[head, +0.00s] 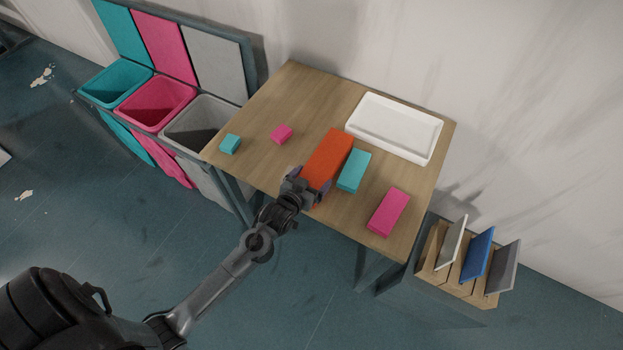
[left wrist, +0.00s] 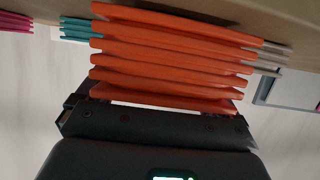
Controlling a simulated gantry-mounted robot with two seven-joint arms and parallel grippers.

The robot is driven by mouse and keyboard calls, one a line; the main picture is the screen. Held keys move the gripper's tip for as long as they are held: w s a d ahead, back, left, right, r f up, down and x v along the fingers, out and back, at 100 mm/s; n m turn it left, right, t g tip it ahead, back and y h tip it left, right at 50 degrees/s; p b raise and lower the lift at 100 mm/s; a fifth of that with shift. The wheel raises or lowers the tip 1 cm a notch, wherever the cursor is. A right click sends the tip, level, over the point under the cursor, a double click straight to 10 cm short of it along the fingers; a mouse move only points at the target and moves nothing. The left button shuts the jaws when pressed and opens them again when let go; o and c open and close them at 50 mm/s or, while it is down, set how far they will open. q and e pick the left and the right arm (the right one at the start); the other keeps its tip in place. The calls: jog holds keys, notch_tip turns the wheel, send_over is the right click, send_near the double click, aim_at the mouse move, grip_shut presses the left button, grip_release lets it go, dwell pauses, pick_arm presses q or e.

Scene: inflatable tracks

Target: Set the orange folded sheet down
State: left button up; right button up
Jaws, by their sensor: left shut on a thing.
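The orange folded sheet (head: 328,155) is a long pleated block at the middle of the wooden table (head: 262,110). My left gripper (head: 305,187) is shut on its near end, at the table's front edge. In the left wrist view the stacked orange folds (left wrist: 170,50) fill the space in front of the gripper, close to the table top (left wrist: 250,14). I cannot tell whether the sheet touches the table or hangs just above it. My right gripper is not in view.
A teal folded block (head: 354,171) lies close right of the orange sheet, and a pink one (head: 388,212) farther right. A white tray (head: 395,128) is behind.

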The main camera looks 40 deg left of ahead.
pick_arm(q)
jog(key=shift+w, duration=0.1)
jog(key=o, duration=1.2)
jog(key=shift+c, duration=0.2)
jog(key=s+d+r+m+g, duration=0.1)
jog(key=s+d+g, duration=0.1)
jog(key=s, duration=0.6)
jog(key=s+d+r+m+g+h, duration=0.1)
jog(key=s+g, duration=0.3)
jog(key=s, duration=0.4)
jog(key=s+d+r+m+g+p, duration=0.1)
jog(key=s+d+r+g, duration=0.1)
jog(key=s, duration=0.7)
jog(key=shift+d+r+g+h, duration=0.15)
jog(key=shift+d+g+h, duration=0.25)
jog(key=shift+d+g, duration=0.4)
